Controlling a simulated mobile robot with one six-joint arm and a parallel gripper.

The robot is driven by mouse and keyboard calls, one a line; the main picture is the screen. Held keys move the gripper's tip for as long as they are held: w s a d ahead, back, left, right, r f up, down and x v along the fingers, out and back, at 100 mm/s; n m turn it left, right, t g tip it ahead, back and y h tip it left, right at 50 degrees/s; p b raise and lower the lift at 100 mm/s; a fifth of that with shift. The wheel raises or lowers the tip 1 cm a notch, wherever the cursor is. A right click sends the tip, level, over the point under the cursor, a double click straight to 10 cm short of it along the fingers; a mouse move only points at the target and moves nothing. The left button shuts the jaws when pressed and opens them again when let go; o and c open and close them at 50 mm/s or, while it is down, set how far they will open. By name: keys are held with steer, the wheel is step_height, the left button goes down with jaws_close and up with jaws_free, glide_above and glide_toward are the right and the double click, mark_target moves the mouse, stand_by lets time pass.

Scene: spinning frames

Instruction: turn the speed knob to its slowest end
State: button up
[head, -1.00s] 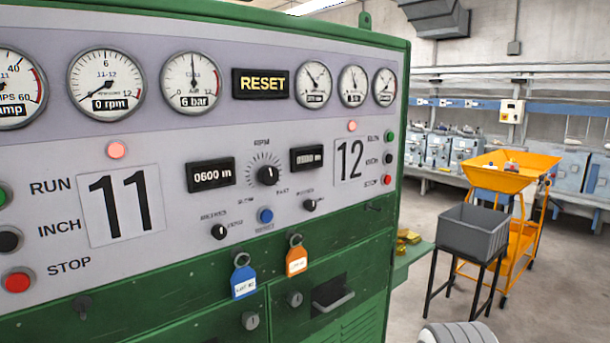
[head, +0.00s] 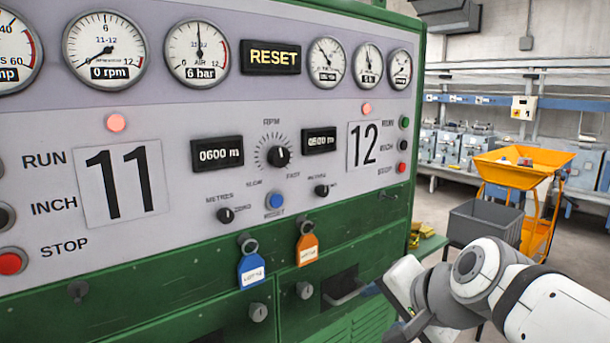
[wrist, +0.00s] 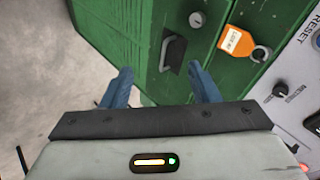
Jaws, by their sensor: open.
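The speed knob (head: 279,157) is a round black knob under the RPM label on the grey panel. A fan of dark scale marks surrounds it, with SLOW at its lower left and FAST at its lower right. Its white pointer mark is too small to read surely. My gripper shows in the wrist view (wrist: 162,80) with its two blue fingers apart and nothing between them. It faces the green cabinet front, below and to the right of the knob and apart from it. In the head view my arm covers most of the gripper. The speed knob is not identifiable in the wrist view.
Small black knobs (head: 226,215) (head: 322,190) and a blue button (head: 275,201) sit below the speed knob. Blue (head: 252,269) and orange (head: 307,249) tags hang under them. A drawer handle (wrist: 174,53) juts out near my fingers. A yellow cart (head: 520,170) stands at right.

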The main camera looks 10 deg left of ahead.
steer(key=w+a+r+m+t+y+b, duration=0.25)
steer(key=w+a+r+m+y, duration=0.2)
steer(key=a+r, duration=0.4)
steer(key=m+t+y+b, duration=0.2)
steer(key=m+t+y, duration=0.1)
steer(key=m, duration=0.5)
glide_toward(282, 158)
steer(key=x, duration=0.9)
steer(key=shift+w+a, duration=0.1)
steer(key=shift+a, duration=0.05)
